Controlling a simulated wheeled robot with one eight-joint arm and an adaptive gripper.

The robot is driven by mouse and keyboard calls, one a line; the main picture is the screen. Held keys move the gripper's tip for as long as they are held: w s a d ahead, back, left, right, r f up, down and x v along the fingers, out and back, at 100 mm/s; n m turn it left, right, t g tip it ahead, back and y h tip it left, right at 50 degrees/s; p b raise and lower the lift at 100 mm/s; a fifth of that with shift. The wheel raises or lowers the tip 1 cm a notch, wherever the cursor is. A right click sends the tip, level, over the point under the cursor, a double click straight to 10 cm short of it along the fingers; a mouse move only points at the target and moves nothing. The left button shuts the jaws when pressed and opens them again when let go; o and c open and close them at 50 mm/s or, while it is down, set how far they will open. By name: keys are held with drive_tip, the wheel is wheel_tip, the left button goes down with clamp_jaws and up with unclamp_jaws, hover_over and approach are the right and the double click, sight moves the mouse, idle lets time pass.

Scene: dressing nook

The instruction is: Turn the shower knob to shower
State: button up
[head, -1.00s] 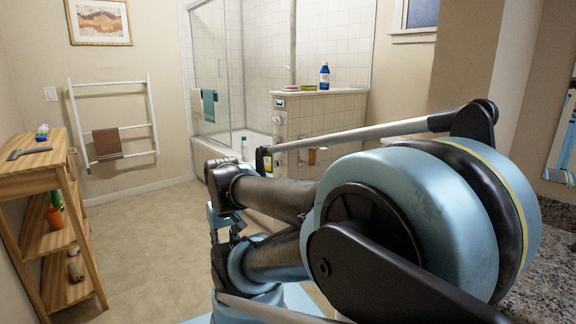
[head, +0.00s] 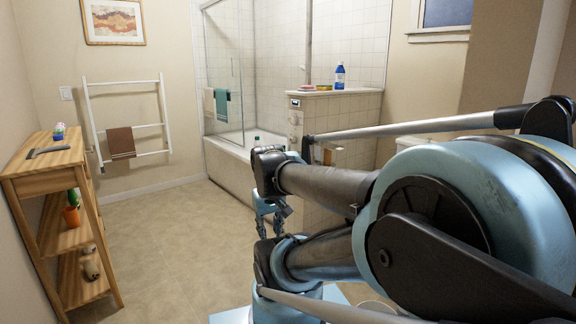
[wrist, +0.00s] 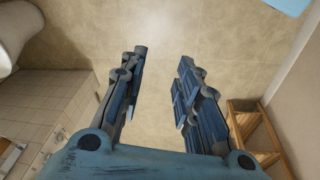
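No shower knob can be made out in either view. The bathtub (head: 229,168) with its glass shower door (head: 222,75) stands at the back of the head view, and my arm hides part of that area. My gripper (wrist: 163,58) points down over the bare tan floor in the wrist view. Its two fingers are spread apart with nothing between them. In the head view my gripper (head: 272,222) hangs in front of the low tiled wall, partly hidden by my arm.
A wooden shelf (head: 45,165) stands close at the left, with a potted cactus (head: 72,212) on it. A white towel rack (head: 125,85) leans on the back wall. A blue bottle (head: 339,77) stands on the tiled half wall (head: 345,108). The floor between shelf and tub is clear.

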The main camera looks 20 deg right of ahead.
drive_tip(key=w+d+r+n+h, duration=0.2)
drive_tip(key=w+d+r+n, duration=0.15)
drive_tip(key=w, duration=0.75)
drive_tip(key=w+d+r+n+h, duration=0.2)
drive_tip(key=w+d+r, duration=0.25)
drive_tip(key=w, duration=0.55)
drive_tip(key=w+d+r+n+h, duration=0.25)
drive_tip(key=w+d+r, duration=0.2)
drive_tip(key=w, duration=0.65)
drive_tip(key=w+d+f+n+t+h, duration=0.1)
drive_tip(key=w+d+n+h, duration=0.1)
drive_tip(key=w, duration=0.8)
drive_tip(key=w+d+f+n+t+h, duration=0.1)
drive_tip(key=w+n+h, duration=0.1)
drive_tip(key=w, duration=0.9)
drive_tip(key=w+d+f+n+t+h, duration=0.2)
drive_tip(key=w+f+n+h, duration=0.55)
drive_tip(key=w+f, duration=1.3)
drive_tip(key=w+d+r, duration=0.1)
drive_tip(key=w+d, duration=0.2)
drive_tip(key=d, duration=0.5)
drive_tip(key=w+d+r+n+y, duration=0.1)
drive_tip(key=w+d, duration=0.3)
drive_tip(key=d, duration=0.4)
drive_tip(key=shift+y, duration=0.3)
drive_tip(key=shift+n, duration=0.25)
drive_tip(key=shift+a, duration=0.1)
clamp_jaws()
